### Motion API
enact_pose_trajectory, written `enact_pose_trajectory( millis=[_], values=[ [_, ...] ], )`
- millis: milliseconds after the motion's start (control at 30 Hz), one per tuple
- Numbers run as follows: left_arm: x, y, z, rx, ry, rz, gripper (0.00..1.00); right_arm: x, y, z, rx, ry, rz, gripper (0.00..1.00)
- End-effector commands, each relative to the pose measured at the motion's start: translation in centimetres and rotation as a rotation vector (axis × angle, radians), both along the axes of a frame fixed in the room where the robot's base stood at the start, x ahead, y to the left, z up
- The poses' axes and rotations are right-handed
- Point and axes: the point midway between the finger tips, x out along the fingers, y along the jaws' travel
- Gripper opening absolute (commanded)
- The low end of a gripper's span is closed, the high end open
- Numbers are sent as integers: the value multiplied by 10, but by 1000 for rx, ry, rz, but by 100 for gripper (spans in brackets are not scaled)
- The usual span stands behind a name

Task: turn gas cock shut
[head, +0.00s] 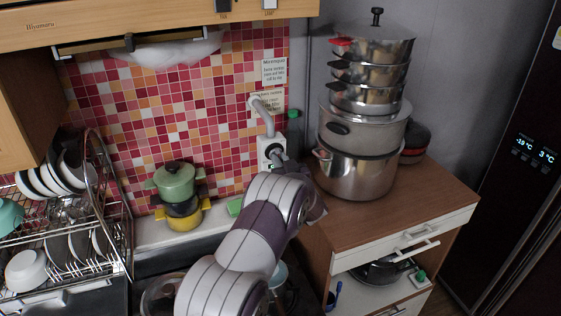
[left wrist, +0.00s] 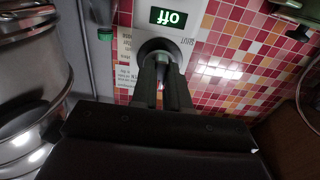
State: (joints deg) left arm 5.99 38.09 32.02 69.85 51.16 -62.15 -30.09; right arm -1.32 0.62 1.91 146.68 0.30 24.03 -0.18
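The gas cock (head: 269,150) is a pale box on the tiled wall with a grey pipe curving up from it. In the left wrist view its panel (left wrist: 188,46) shows a display lit green with "OFF", upside down, above a dark round knob (left wrist: 153,46). My left gripper (left wrist: 160,66) has its two dark fingers close together at the knob, with only a narrow gap between them. They look closed on the knob's handle, though the fingers mostly hide the handle. In the head view my left arm hides the gripper's tips. My right gripper is in neither view.
Stacked steel pots (head: 360,170) stand on a wooden cabinet (head: 420,205) close right of the gas cock. Green and yellow pots (head: 176,183) sit on the ledge to its left. A dish rack (head: 115,225) is at far left. A wooden cupboard (head: 130,20) overhangs above.

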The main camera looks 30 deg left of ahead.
Motion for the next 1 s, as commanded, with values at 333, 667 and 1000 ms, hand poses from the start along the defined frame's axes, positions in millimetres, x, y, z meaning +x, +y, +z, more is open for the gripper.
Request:
enact_pose_trajectory(
  millis=[333,667,1000],
  values=[
    [0,-1,-2,-32,-42,0,0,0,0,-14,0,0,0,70],
    [0,-1,-7,-187,-227,0,0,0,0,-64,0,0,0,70],
    [0,-1,-7,-397,-473,0,0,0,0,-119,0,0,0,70]
  ],
)
